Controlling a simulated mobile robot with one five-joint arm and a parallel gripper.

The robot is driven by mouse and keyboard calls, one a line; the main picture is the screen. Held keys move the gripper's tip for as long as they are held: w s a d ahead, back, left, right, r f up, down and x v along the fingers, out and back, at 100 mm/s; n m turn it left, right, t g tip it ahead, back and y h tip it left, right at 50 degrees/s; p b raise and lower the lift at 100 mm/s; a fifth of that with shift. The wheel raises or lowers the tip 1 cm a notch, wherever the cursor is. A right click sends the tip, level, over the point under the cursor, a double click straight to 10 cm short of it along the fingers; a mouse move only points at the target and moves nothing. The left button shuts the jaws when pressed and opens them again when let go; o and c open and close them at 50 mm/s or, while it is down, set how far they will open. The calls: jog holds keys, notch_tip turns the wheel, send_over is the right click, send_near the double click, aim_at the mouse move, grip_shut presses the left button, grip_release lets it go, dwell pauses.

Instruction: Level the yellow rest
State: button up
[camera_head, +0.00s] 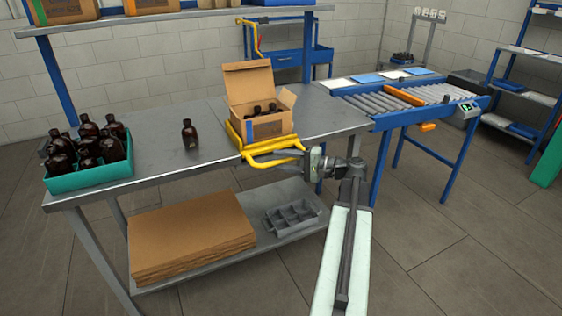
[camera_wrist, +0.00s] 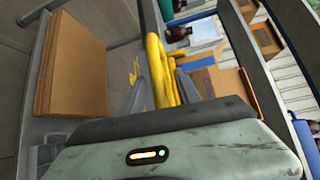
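The yellow rest (camera_head: 236,136) sits on the grey bench near its front right edge. It carries an open cardboard box (camera_head: 269,128) with several dark bottles inside. The rest appears tilted, but I cannot tell by how much. Its yellow handle (camera_head: 275,160) sticks out past the bench's front edge. My gripper (camera_head: 304,158) is at the right end of this handle. In the wrist view, the yellow handle (camera_wrist: 158,75) runs between the two grey fingers of my gripper (camera_wrist: 162,92). I cannot tell whether the fingers press on it.
A green crate (camera_head: 92,178) of dark bottles stands at the bench's left end, with a single bottle (camera_head: 190,134) to its right. Flat cardboard (camera_head: 190,235) and a grey divided tray (camera_head: 291,215) lie on the lower shelf. A roller conveyor (camera_head: 405,100) stands right of the bench.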

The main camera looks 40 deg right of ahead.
jog(key=v, duration=0.7)
jog(key=shift+s, duration=0.35)
jog(key=shift+d, duration=0.1)
